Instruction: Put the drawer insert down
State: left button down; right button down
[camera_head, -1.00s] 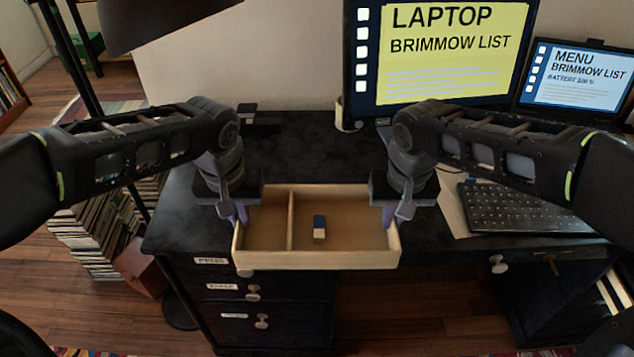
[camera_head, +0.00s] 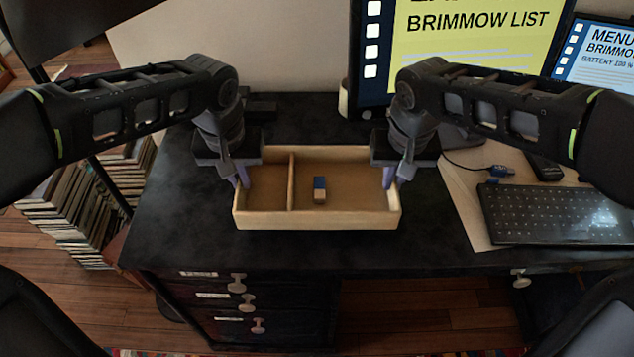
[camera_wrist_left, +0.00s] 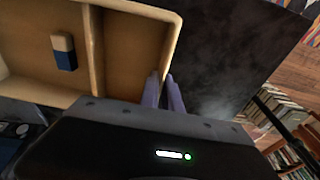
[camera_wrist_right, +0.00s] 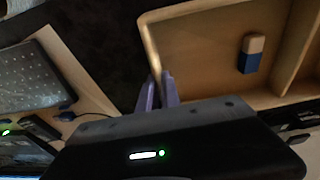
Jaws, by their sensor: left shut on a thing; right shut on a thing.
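The drawer insert (camera_head: 318,220) is a shallow, pale wooden tray with one divider, giving a narrow left and a wider right compartment. It is level over the black desk top; I cannot tell whether it touches it. A blue and white eraser (camera_head: 319,190) lies in the right compartment. My left gripper (camera_head: 242,178) is shut on the insert's left wall, and my right gripper (camera_head: 388,178) is shut on its right wall. The left wrist view shows the left fingers (camera_wrist_left: 163,92) pinching the wall; the right wrist view shows the right fingers (camera_wrist_right: 157,90) likewise.
The black desk (camera_head: 180,220) has free room left of the insert and in front of it. A keyboard (camera_head: 550,212) and a paper sheet (camera_head: 462,205) lie to the right. A monitor (camera_head: 460,50) stands behind. Drawers with knobs (camera_head: 238,283) are below the front edge.

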aim_at(244, 193)
pick_arm(q)
jog(key=shift+f, duration=0.15)
pick_arm(e)
jog(key=shift+f, duration=0.15)
